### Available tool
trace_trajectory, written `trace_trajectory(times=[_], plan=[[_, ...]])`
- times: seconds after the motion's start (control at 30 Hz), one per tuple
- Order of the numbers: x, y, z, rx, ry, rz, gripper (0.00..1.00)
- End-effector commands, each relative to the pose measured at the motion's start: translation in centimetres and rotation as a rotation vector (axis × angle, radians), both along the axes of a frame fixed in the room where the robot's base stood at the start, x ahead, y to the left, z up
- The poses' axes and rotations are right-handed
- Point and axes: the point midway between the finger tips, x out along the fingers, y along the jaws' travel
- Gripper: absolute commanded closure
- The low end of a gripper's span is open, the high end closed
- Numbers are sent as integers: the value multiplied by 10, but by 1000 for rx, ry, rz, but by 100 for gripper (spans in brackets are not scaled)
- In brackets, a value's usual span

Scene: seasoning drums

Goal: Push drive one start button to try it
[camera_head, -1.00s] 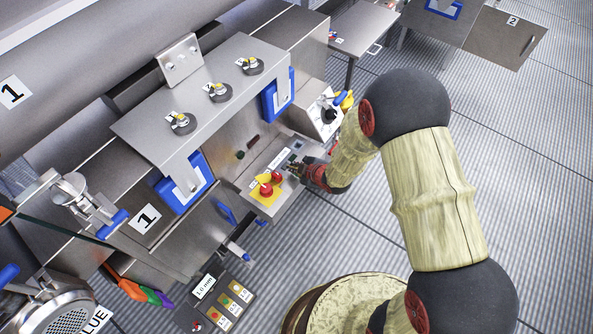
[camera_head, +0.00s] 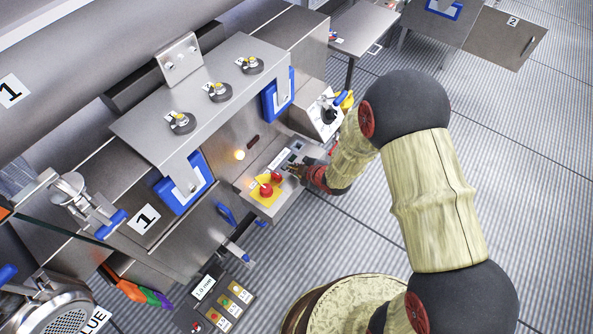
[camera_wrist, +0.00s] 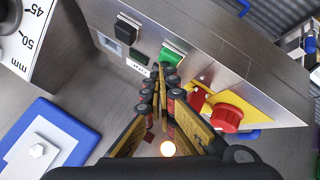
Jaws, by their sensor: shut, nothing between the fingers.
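A control panel (camera_wrist: 230,60) on drive 1 carries a green button (camera_wrist: 173,54), a black button (camera_wrist: 127,29) and a small dark label-like piece (camera_wrist: 138,54). My gripper (camera_wrist: 162,74) is shut and empty, its fingertips right at the green button's near edge in the wrist view; whether they touch or press it I cannot tell. In the head view my gripper (camera_head: 293,170) is at the panel and hides the green button. A round lamp (camera_head: 239,155) on the upright face glows warm; it also shows in the wrist view (camera_wrist: 168,148).
A red mushroom button (camera_wrist: 227,117) on a yellow plate (camera_wrist: 255,113) and another red button (camera_wrist: 197,99) sit close right of my fingers. Open floor (camera_head: 520,200) lies right.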

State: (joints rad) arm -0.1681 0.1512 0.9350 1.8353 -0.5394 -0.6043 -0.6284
Motion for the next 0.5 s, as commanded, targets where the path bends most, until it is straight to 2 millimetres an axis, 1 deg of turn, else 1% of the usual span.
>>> trace_trajectory(times=[0.3, 0.5], plan=[[0, 0, 16, 0, 0, 0, 100], [0, 0, 17, -1, 0, -1, 100]])
